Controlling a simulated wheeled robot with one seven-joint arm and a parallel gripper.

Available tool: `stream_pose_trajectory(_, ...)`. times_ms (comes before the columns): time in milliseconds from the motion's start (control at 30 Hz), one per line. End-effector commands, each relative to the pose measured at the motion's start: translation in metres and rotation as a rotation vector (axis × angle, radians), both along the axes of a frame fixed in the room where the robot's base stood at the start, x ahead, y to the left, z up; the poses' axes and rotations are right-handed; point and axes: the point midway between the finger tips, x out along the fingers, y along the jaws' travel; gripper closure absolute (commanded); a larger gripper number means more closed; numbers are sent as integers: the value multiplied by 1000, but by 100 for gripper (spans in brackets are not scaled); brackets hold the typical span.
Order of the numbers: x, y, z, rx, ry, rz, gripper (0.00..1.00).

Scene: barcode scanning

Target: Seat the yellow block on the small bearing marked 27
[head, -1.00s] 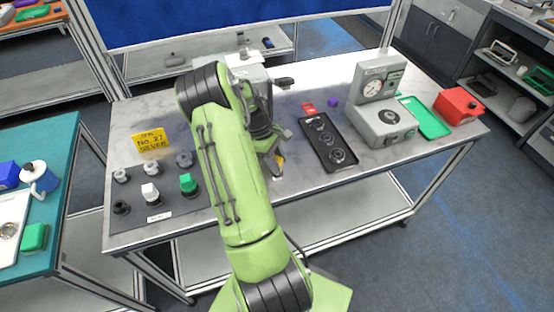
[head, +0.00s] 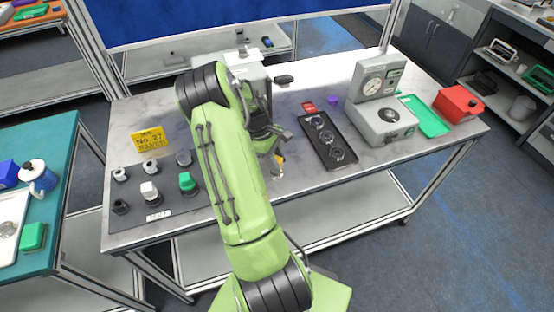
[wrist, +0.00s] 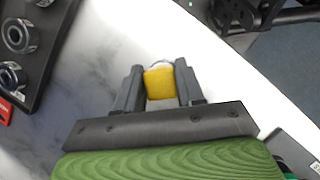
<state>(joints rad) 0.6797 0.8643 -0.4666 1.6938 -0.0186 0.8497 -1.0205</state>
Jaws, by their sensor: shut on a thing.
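The yellow block (wrist: 159,84) is between the two fingers of my gripper (wrist: 158,76) in the wrist view, and the fingers are closed on it. In the head view the yellow block (head: 280,160) shows as a small patch beside my arm, over the table's front part. A pale, rounded metallic edge (wrist: 162,63) shows just past the block; I cannot tell whether it touches it. Several grey bearings stand on the dark mat (head: 186,206) at the left, by a yellow sign (head: 149,139) reading No. 27 Silver. I cannot read a 27 on any bearing.
A black tray (head: 310,150) with several ring-shaped parts lies right of my gripper. A grey gauge machine (head: 383,122), a green tray (head: 431,124) and a red box (head: 458,104) stand farther right. A purple piece (head: 334,100) lies behind the black tray. Bare marble surrounds the block.

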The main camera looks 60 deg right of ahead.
Motion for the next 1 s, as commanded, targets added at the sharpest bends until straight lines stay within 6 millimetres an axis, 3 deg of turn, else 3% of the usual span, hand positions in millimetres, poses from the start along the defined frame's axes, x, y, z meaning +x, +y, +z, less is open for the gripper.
stream_pose_trajectory(1000, 0, 0, -14, 1, 0, 0, 99)
